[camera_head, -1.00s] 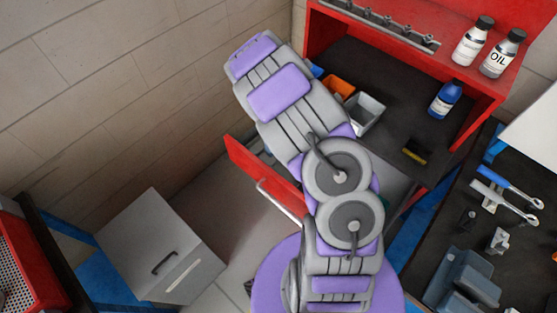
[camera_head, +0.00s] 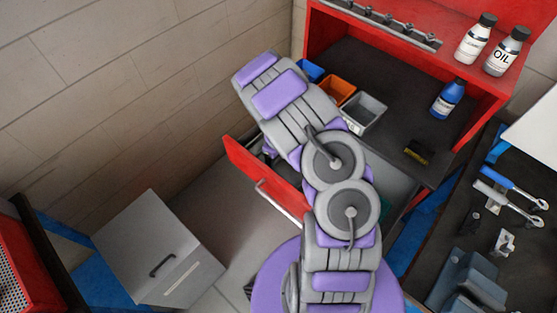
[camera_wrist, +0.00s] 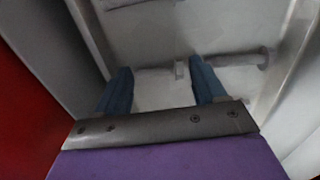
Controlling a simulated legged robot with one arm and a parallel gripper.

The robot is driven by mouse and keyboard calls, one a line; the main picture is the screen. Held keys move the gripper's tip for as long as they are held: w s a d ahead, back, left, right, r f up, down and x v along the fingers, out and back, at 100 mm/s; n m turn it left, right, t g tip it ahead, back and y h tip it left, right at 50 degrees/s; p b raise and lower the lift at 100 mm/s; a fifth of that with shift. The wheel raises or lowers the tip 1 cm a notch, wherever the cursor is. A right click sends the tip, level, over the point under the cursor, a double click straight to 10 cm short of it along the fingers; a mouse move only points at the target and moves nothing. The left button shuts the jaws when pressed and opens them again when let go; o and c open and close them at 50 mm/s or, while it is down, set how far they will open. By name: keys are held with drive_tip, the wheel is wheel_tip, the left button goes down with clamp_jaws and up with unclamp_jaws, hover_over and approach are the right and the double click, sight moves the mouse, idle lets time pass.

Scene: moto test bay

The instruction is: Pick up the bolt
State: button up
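In the wrist view my gripper (camera_wrist: 160,67) is open, with its two blue fingers apart. A grey rod-like piece with a wider end at the right, seemingly the bolt (camera_wrist: 262,58), lies crosswise on the pale drawer floor (camera_wrist: 165,92). It runs behind the right finger and shows partly between the fingers. I cannot tell how far the fingertips are above it. In the head view the red-fronted drawer (camera_head: 265,185) is pulled out, and my arm hides my gripper and most of the drawer's inside.
The red drawer wall (camera_wrist: 30,90) is close at the left in the wrist view. Blue (camera_head: 311,70), orange (camera_head: 337,91) and grey (camera_head: 364,113) bins stand on the dark shelf, with a blue bottle (camera_head: 447,99) farther right. A grey cabinet (camera_head: 158,250) stands at lower left.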

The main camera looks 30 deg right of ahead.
drive_tip(key=c, duration=0.8)
drive_tip(key=shift+o, duration=0.2)
